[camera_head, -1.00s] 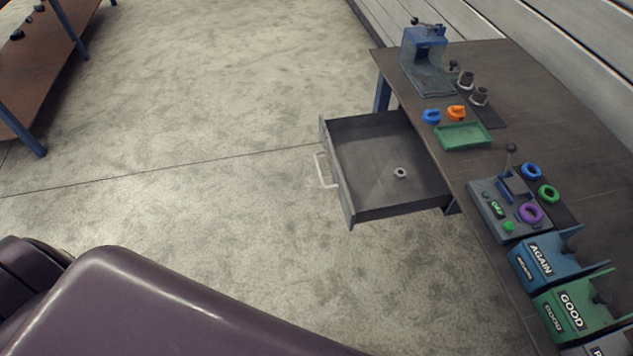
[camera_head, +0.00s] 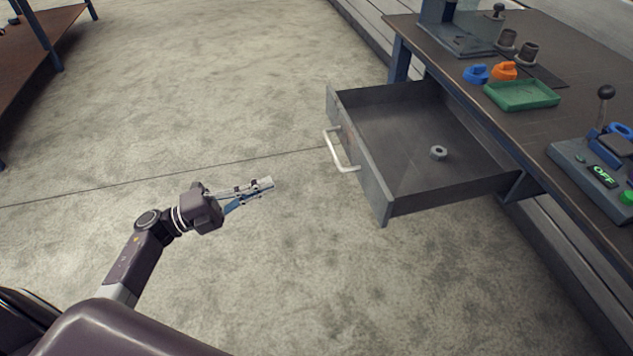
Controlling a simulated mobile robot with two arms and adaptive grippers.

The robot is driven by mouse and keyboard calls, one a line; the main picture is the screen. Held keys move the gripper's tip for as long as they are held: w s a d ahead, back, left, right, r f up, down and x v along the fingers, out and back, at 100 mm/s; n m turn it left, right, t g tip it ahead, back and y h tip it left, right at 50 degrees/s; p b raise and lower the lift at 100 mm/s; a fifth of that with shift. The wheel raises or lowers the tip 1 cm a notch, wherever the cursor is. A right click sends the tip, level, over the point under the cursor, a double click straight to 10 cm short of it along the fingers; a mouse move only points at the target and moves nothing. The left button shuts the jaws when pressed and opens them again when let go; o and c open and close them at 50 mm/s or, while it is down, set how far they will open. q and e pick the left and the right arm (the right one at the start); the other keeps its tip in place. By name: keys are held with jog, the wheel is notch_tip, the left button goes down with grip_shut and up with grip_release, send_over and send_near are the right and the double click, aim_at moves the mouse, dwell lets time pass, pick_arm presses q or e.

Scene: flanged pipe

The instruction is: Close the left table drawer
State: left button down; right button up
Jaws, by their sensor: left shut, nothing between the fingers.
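The table drawer (camera_head: 362,176) is pulled out from under the table, with its front panel facing left. A pale handle (camera_head: 338,150) sits on that front. A small metal nut-like ring (camera_head: 438,152) lies on the drawer floor. My left gripper (camera_head: 266,184) is shut and empty, pointing right, to the left of the handle and apart from it. My right gripper is not in view.
The table (camera_head: 570,60) carries a green tray (camera_head: 521,95), a blue part (camera_head: 475,74), an orange part (camera_head: 504,70) and a control box with an OFF display (camera_head: 598,176). A brown shelf (camera_head: 35,45) stands far left. The floor between is clear.

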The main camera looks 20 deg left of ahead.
pick_arm(q)
jog(key=w+d+r, duration=0.1)
jog(key=w+d, duration=0.2)
jog(key=d, duration=0.3)
jog(key=w+d+r+m+g, duration=0.1)
jog(key=w+d+r, duration=0.1)
jog(key=w+d, duration=0.2)
jog(key=shift+d+m+h, duration=0.3)
jog(key=shift+d+h, duration=0.1)
jog(key=shift+d, duration=0.5)
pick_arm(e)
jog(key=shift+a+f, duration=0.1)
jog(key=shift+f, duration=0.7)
